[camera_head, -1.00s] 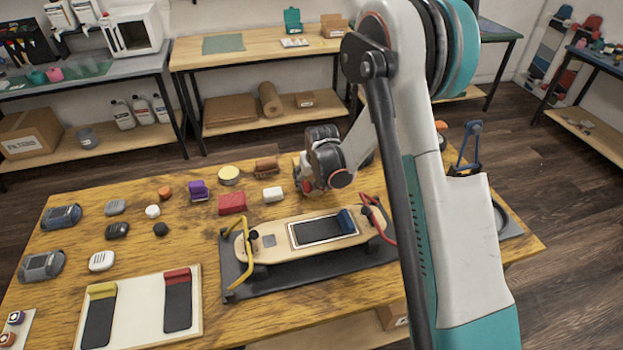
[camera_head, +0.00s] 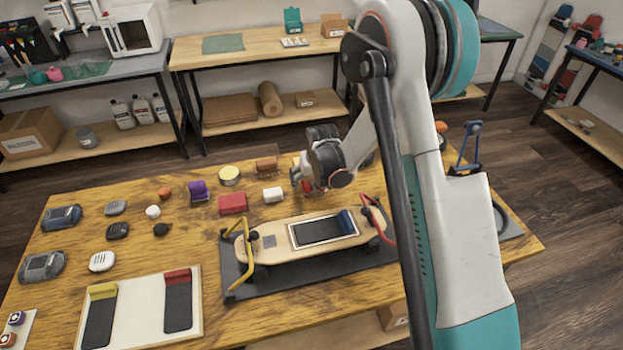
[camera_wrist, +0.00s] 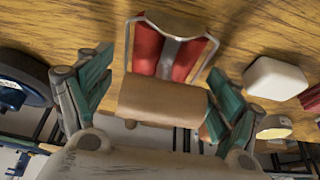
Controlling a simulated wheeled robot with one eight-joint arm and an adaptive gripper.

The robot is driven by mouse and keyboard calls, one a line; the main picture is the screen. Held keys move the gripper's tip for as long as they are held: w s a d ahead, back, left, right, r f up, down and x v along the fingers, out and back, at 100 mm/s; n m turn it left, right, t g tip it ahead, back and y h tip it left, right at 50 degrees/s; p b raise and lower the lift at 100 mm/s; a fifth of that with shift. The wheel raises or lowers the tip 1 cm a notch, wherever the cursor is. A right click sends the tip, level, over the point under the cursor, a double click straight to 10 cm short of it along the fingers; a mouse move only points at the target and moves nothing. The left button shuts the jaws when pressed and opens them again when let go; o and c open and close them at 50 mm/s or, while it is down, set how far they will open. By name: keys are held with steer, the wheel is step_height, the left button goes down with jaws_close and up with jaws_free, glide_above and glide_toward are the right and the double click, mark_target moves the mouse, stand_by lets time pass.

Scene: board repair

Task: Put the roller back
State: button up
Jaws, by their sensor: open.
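The roller (camera_wrist: 165,100) shows in the wrist view as a brown rounded handle, with a red part and a metal frame (camera_wrist: 172,45) beyond it on the wooden table. In the head view, only a bit of red (camera_head: 307,187) shows below my gripper (camera_head: 301,181). In the wrist view my gripper (camera_wrist: 160,92) is open, with one teal finger on each side of the brown handle. I cannot tell whether either finger touches it. The arm hides most of this spot in the head view.
A white block (camera_head: 273,194) and a red block (camera_head: 232,203) stand left of my gripper. A brown piece (camera_head: 267,164) and a yellow tin (camera_head: 229,175) are behind them. A skateboard (camera_head: 272,268) lies on a black mat (camera_head: 238,291) in front, with yellow and red clamps.

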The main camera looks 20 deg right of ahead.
mark_target(316, 190)
steer(key=s+r+p, duration=0.1)
steer(key=s+r, duration=0.5)
steer(key=r, duration=0.3)
steer(key=s+r+t+p, duration=0.1)
steer(key=s+r, duration=0.5)
steer(key=r, duration=0.3)
steer(key=s+r+p, duration=0.1)
steer(key=s+r, duration=0.5)
steer(key=r, duration=0.3)
steer(key=s+r+t, duration=0.1)
steer(key=s+r, duration=0.3)
steer(key=s, duration=1.3)
steer(key=shift+s+t, duration=0.15)
steer(key=shift+t, duration=0.15)
steer(key=shift+r, duration=0.1)
